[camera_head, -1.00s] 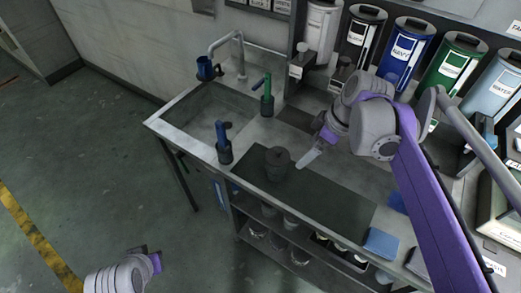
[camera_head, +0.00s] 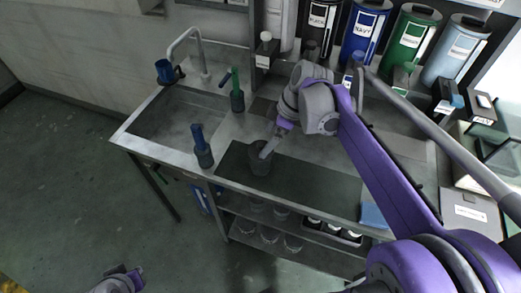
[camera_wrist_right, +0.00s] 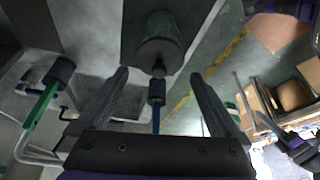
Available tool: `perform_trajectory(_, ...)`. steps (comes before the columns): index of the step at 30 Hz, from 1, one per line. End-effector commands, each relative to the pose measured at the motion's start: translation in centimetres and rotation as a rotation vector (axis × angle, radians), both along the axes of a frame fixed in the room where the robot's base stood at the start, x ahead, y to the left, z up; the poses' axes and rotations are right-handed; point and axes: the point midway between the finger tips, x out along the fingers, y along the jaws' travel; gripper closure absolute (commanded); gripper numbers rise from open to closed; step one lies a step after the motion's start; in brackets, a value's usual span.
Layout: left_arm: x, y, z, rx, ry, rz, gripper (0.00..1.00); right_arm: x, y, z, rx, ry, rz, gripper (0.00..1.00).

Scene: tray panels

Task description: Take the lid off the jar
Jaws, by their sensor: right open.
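The dark grey jar (camera_head: 260,163) stands upright on the dark mat (camera_head: 315,190) on the counter. Its lid (camera_wrist_right: 159,54), with a small knob (camera_wrist_right: 158,69), is on the jar and faces my right gripper in the wrist view. My right gripper (camera_head: 267,149) is open at the top of the jar, and hides part of the lid in the head view. In the wrist view the lid knob lies between the spread fingertips of that gripper (camera_wrist_right: 158,74), with nothing visibly clamped. My left gripper (camera_head: 132,277) is low at the bottom left, away from the counter; its jaws are too small to read.
A sink (camera_head: 178,122) with a tap (camera_head: 190,50) is at the left. A blue-handled tool (camera_head: 201,147) and a green-handled tool (camera_head: 236,92) stand near the jar. A blue cloth (camera_head: 373,215) lies at the mat's right end. Labelled canisters (camera_head: 365,32) line the back.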

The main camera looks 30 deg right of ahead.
Motion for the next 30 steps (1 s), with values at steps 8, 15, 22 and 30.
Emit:
perform_trajectory(8,0.0,0.0,-0.2,0.000,0.001,0.000,1.00,0.8,0.8,-3.8,0.000,0.000,0.002,0.00)
perform_trajectory(15,0.0,0.0,-0.2,0.000,0.001,0.000,1.00,0.9,1.0,-4.2,0.000,0.000,0.000,0.00)
perform_trajectory(22,0.0,0.0,-0.2,0.000,0.001,0.000,1.00,0.9,1.0,-4.2,0.000,0.000,0.000,0.31)
perform_trajectory(30,0.0,0.0,-0.2,0.000,0.001,0.000,1.00,0.8,1.0,-4.2,0.000,0.000,0.000,0.61)
